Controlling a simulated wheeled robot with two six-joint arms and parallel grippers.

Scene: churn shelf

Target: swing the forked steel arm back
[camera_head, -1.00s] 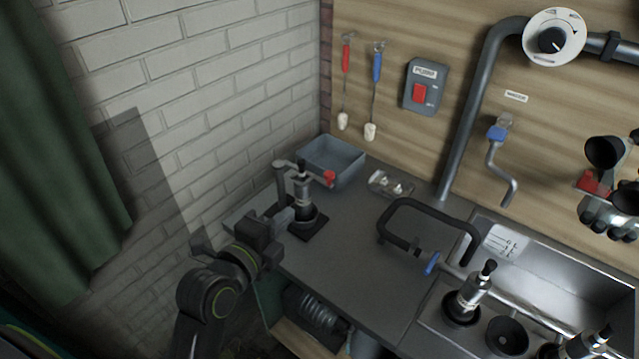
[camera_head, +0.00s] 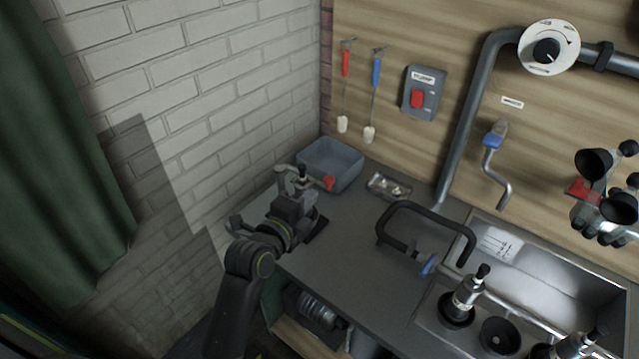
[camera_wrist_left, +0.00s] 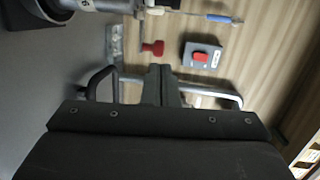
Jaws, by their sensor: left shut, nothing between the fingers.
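The steel arm (camera_head: 283,169) sits on top of the small clamp stand at the counter's back left, in front of the grey bin. Its fork is too small to make out. A red knob (camera_head: 329,183) shows at the stand's right side; a red knob (camera_wrist_left: 152,47) also shows in the left wrist view. My left gripper (camera_head: 294,197) is right in front of the stand and hides most of it and the fingertips. In the left wrist view its fingers (camera_wrist_left: 161,84) are together and empty. Contact with the steel arm cannot be told. My right gripper is out of view.
The grey bin (camera_head: 338,152) stands behind the stand against the wall. A small tray (camera_head: 388,187) lies to its right. A black looped handle (camera_head: 425,212) rises beside the sink (camera_head: 575,272). The red switch box (camera_head: 422,93) is on the wall. The counter's middle is clear.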

